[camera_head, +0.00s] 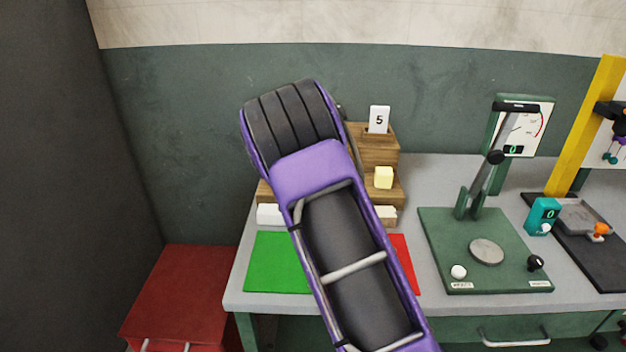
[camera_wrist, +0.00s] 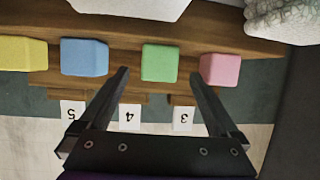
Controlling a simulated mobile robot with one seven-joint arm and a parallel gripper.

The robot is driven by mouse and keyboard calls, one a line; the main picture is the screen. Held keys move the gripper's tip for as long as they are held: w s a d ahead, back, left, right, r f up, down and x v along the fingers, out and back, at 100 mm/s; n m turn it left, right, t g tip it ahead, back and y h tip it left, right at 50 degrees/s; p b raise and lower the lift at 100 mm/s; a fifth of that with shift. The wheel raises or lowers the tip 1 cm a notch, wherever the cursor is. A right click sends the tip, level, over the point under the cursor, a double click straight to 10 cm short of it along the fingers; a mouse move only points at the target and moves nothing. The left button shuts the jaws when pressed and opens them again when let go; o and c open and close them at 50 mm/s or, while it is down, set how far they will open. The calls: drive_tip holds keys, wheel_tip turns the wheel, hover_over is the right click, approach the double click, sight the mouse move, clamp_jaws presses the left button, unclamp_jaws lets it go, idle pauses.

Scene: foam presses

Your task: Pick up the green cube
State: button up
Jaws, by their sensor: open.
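The green cube (camera_wrist: 160,63) shows in the wrist view on a wooden step, between a blue cube (camera_wrist: 84,57) and a pink cube (camera_wrist: 220,70). My gripper (camera_wrist: 158,75) is open, its two dark fingers apart on either side of the green cube's place in the picture. I cannot tell how far the fingertips are from the cube. In the head view my purple arm hides the green, blue and pink cubes and the gripper itself.
A yellow cube (camera_head: 383,177) sits on the wooden stepped rack (camera_head: 378,148), with number card 5 (camera_head: 379,119) above. Green (camera_head: 272,263) and red (camera_head: 404,262) mats lie in front. A green press (camera_head: 487,270) stands right; a red cabinet (camera_head: 185,290) stands left.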

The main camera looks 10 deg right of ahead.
drive_tip(key=shift+p+x, duration=0.3)
drive_tip(key=shift+x, duration=2.7)
drive_tip(key=shift+r, duration=0.15)
drive_tip(key=c, duration=1.4)
